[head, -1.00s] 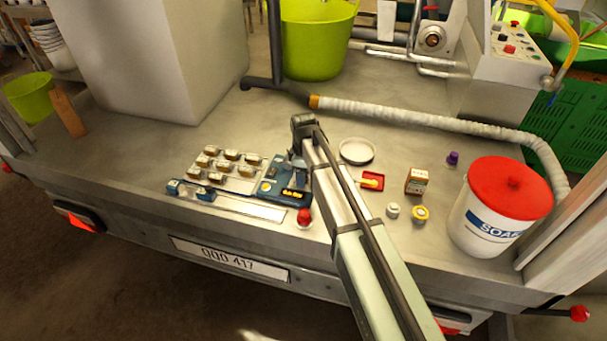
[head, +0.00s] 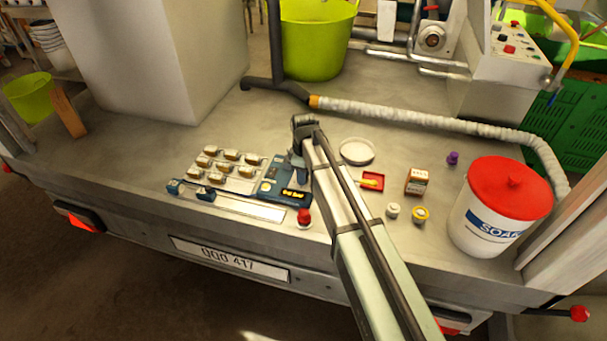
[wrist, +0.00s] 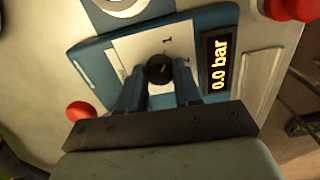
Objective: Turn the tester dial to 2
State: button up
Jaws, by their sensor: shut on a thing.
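The tester (head: 270,188) is a blue box on the trailer bed, left of my arm in the head view. In the wrist view its white dial plate carries small marks, and a lit display (wrist: 218,64) reads 0.0 bar. The round black dial (wrist: 158,70) sits on the plate between my fingertips. My gripper (wrist: 159,76) is shut on the dial, with one blue-grey finger on each side. The dial's pointer and most of the plate's numbers are hidden or too small to read. In the head view my arm covers the dial.
A red knob (head: 304,217) stands in front of the tester. A tray of several small brown-topped pieces (head: 229,169) lies to its left. A shallow white dish (head: 357,151), a red tray (head: 371,181) and a small box (head: 417,181) lie right of my arm. A white hose runs behind.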

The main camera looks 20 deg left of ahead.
jog(key=m, duration=0.5)
jog(key=shift+m, duration=0.3)
jog(key=m, duration=0.5)
jog(key=shift+m, duration=0.3)
jog(key=o, duration=1)
jog(key=shift+o, duration=0.2)
notch_tip(320, 180, up, 14)
jog(key=shift+f, duration=0.15)
jog(key=shift+a, duration=0.1)
dwell(0.4)
